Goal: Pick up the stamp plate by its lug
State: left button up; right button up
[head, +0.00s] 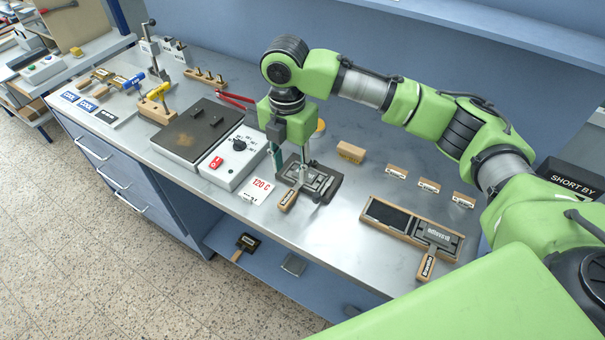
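My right gripper (291,160) points down over the worktop, just behind a dark metal stamp plate (322,181) with a wooden handle or lug (288,200) at its front left. Its two fingers look apart, with nothing clearly visible between them. The fingertips overlap the plate's back edge in the picture; I cannot tell whether they touch it. A second engraved plate (436,235) with a wooden lug (426,266) lies in a wooden tray (395,228) at the right. My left gripper is not in view.
A hot plate (204,130) with a control box (235,158) and a "120 C" card (260,190) stand left of the gripper. A wooden block (351,152) and several small labelled blocks (397,171) sit at the back right. Bare worktop lies between plate and tray.

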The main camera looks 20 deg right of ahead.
aim_at(291, 193)
jog(key=f, duration=0.3)
jog(key=shift+w, duration=0.2)
jog(key=shift+w+f+p, duration=0.15)
jog(key=shift+f+p, duration=0.5)
jog(key=shift+f, duration=0.3)
notch_tip(291, 193, down, 4)
jog(key=shift+r+p, duration=0.2)
jog(key=shift+p, duration=0.45)
jog(key=shift+f, duration=0.3)
grip_shut()
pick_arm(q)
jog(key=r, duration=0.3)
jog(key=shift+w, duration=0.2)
